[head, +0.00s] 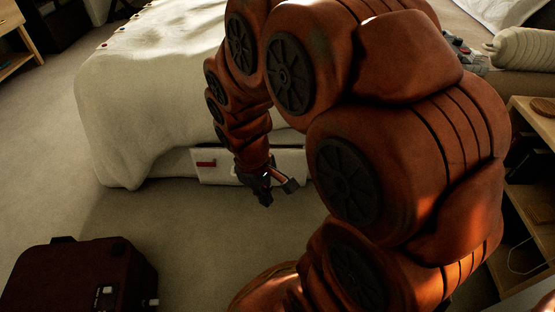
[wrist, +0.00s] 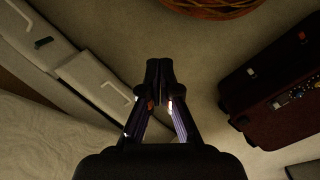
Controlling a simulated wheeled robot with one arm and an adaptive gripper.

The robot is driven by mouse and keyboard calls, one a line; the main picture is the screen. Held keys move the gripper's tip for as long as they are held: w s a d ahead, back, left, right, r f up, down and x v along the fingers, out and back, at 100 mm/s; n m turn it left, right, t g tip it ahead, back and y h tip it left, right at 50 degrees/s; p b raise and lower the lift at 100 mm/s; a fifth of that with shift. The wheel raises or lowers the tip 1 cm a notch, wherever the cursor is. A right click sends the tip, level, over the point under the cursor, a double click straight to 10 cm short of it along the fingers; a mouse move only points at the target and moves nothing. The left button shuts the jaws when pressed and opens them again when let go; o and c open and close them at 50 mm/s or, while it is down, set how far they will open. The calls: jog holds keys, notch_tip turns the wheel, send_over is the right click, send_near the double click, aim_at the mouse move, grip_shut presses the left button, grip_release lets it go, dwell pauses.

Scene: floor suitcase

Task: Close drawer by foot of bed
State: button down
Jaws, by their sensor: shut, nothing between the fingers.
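The bed (head: 140,85) has a pale cover hanging to the carpet. Below its foot in the head view is a white drawer front (head: 222,170) with a small red handle (head: 206,164). My gripper (head: 275,193) is just in front of the drawer front, right of the handle, low over the floor. In the wrist view my gripper (wrist: 160,68) is shut and empty, its tips together.
A dark red suitcase (head: 80,275) lies on the floor at lower left; it also shows in the wrist view (wrist: 270,75). Wooden shelves (head: 530,205) stand at right. Carpet between suitcase and drawer is clear.

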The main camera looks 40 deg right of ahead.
jog(key=w+d+f+n+t+h, duration=0.1)
jog(key=w+d+f+n+t, duration=0.25)
jog(key=w+d+f, duration=0.5)
jog(key=w+d+f+n+t, duration=0.2)
jog(key=w+d+f+n, duration=0.25)
jog(key=w+d, duration=0.7)
jog(key=w+d+f+n+t+y, duration=0.1)
jog(key=w+d+f+n+t, duration=0.2)
jog(key=f, duration=0.5)
jog(key=w+d+f+n+t+y, duration=0.25)
jog(key=d+f+t, duration=0.2)
jog(key=f, duration=0.35)
jog(key=s+a+f+n+t, duration=0.2)
jog(key=s+f+n+t, duration=0.1)
jog(key=s+t, duration=0.4)
jog(key=w+d+g+b, duration=0.1)
jog(key=w+b, duration=0.5)
jog(key=w, duration=0.6)
jog(key=shift+d, duration=0.25)
